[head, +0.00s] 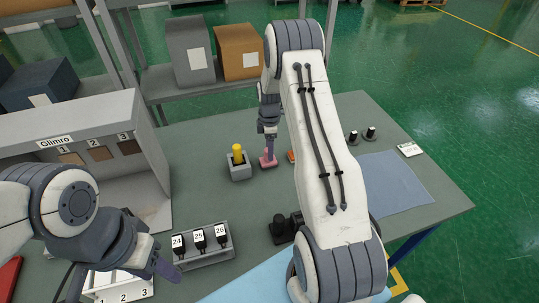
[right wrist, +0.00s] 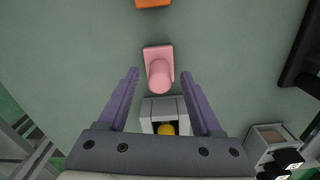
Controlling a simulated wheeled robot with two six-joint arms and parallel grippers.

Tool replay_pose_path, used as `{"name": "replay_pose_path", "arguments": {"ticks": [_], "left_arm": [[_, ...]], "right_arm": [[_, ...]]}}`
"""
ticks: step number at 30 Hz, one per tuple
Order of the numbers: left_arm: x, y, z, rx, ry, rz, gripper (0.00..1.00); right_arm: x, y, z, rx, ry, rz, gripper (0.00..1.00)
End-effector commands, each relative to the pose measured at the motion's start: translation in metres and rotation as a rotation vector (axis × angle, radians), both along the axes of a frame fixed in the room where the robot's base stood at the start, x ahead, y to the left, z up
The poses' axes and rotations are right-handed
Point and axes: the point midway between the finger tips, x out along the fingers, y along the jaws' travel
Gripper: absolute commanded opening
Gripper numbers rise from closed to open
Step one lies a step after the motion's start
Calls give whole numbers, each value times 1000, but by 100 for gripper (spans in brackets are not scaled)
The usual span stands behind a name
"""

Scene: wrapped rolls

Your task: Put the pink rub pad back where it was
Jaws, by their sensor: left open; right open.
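The pink rub pad (head: 268,162) stands upright on the table in the head view, between a grey block with a yellow-topped piece and an orange pad. My left gripper (head: 165,266) is open and empty at lower left, near the numbered black items.
The grey block (head: 239,170) holds the yellow piece (head: 238,152). The orange pad (head: 291,156) is partly hidden by my right arm. A grey rack (head: 203,258) holds black items marked 24, 25, 26. A Glimro shelf (head: 60,115) stands at left. A blue-grey mat (head: 395,185) lies at right.

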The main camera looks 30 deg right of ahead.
Motion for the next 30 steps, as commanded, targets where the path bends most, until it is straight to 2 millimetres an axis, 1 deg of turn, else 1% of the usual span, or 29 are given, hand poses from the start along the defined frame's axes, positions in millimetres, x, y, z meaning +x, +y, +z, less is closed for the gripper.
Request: {"name": "replay_pose_path", "arguments": {"ticks": [1,6,9,12,15,18,20,22,23,25,26,27,28,29,30], "left_arm": [[0,0,-9,0,0,0,50],[0,0,-20,1,1,-1,50],[0,0,-24,1,1,-1,50],[0,0,-27,1,1,-2,50],[0,0,-28,0,0,-2,50],[0,0,-28,0,0,-2,50],[0,0,-28,0,0,-2,50],[0,0,-27,0,0,-2,50],[0,0,-27,0,0,-2,50],[0,0,-27,0,0,-2,50],[0,0,-27,0,0,-2,50],[0,0,-27,0,0,-2,50],[0,0,-27,0,0,-2,50],[0,0,-27,0,0,-2,50],[0,0,-28,0,0,-2,50]], "right_arm": [[2,-1,9,-2,-7,0,66],[1,0,47,-2,-7,0,66],[1,0,65,-2,-6,0,66],[1,0,78,-1,-3,0,66],[1,0,86,-1,-2,0,66],[0,0,90,0,-1,0,66],[0,4,92,0,-1,-1,66],[0,19,99,1,-4,-8,66],[-1,32,104,2,-7,-15,66],[-7,72,121,7,-13,-41,66],[-13,95,129,10,-17,-56,66],[-25,127,142,15,-21,-81,66],[-37,153,151,19,-22,-102,66],[-52,178,159,25,-24,-126,66],[-75,209,169,32,-25,-159,66]]}}
